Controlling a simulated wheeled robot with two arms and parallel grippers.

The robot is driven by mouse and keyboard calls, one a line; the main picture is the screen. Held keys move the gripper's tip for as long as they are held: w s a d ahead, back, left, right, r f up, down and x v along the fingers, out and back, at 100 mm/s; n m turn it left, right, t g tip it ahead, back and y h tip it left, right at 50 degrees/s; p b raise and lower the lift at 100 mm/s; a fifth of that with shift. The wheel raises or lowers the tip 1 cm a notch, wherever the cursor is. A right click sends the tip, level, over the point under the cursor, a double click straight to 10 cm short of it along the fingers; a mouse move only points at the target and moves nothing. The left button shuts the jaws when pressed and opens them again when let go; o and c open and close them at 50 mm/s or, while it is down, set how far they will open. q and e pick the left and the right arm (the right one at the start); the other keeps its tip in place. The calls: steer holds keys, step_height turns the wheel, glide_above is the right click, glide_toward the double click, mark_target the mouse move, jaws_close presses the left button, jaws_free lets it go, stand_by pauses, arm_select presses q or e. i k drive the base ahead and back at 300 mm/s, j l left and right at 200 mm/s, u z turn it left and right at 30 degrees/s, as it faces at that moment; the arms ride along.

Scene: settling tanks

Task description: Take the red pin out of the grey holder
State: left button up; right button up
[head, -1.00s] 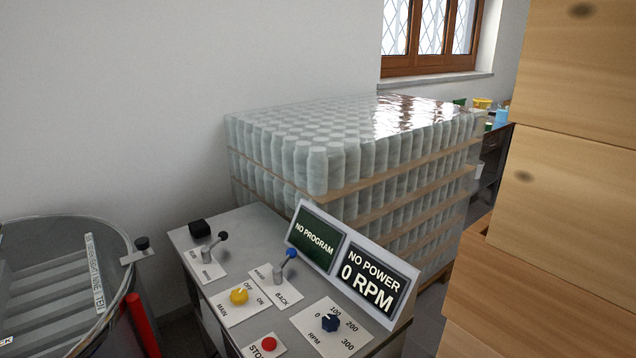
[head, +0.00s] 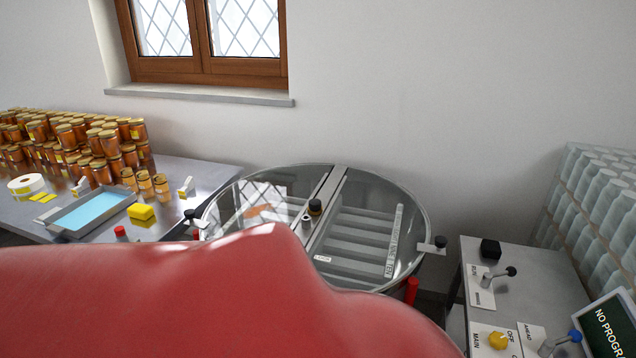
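I cannot pick out the red pin or the grey holder for sure. A small red-topped piece (head: 120,232) shows at the front of the steel table, its lower part hidden. A red upright bar (head: 411,290) stands against the right side of the round clear-lidded tank (head: 425,205), partly hidden below. A large smooth red shape fills the lower left and middle of the view and covers the front of the tank and table. Neither of my grippers is in view.
The steel table (head: 205,180) at left carries honey jars (head: 75,140), a blue-filled tray (head: 95,212) and a yellow block (head: 141,212). A control panel (head: 497,275) stands at right, beside wrapped jars (head: 605,190). A window (head: 210,40) is above.

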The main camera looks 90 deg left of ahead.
mark_target(119, 231)
steer(key=u, duration=1)
